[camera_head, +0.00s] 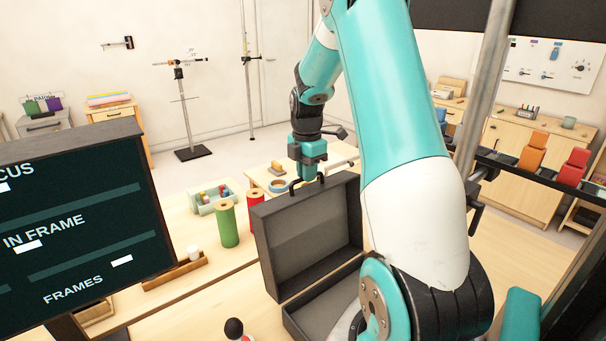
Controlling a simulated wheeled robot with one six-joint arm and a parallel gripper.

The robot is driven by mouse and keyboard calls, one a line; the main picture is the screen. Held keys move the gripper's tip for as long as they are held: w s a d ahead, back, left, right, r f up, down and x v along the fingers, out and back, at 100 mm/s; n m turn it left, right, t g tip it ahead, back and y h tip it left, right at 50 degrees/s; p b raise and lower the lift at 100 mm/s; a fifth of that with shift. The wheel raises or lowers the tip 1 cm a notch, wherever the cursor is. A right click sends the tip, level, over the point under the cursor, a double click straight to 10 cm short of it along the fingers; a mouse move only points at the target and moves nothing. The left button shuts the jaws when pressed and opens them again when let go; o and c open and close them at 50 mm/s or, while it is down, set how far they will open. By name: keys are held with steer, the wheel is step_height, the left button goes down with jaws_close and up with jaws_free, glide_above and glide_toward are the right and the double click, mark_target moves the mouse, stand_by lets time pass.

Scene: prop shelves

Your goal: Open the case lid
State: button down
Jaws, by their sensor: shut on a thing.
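The dark grey case (300,322) stands on the light wood table, partly hidden behind my arm. Its lid (310,238) is raised and stands roughly upright, with its lighter grey inner face toward the camera. A black handle (293,187) sits at the lid's top edge. My gripper (308,180) is at that top edge, pointing down, shut on the handle. The fingertips are small in the view and partly hidden by the lid. The right part of the case is hidden by my teal and white arm.
Green (227,226) and red (255,211) spools stand left of the lid, beside a pale organizer box (212,198). A dark sign board (85,225) fills the left foreground. A wooden tray (175,272) lies near it. A metal pole (484,85) rises at right.

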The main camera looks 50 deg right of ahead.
steer(key=shift+t, duration=0.4)
steer(key=s, duration=0.3)
steer(key=s+a+r, duration=0.1)
steer(key=s, duration=0.1)
steer(key=shift+s+a+r+b, duration=0.1)
steer(key=shift+b, duration=0.25)
steer(key=c, duration=1.2)
jaws_free()
steer(key=shift+o, duration=0.2)
steer(key=shift+r, duration=0.1)
step_height(320, 180, up, 17)
steer(key=b, duration=0.2)
steer(key=shift+s+b, duration=0.35)
steer(key=shift+s, duration=0.05)
steer(key=shift+a+r, duration=0.1)
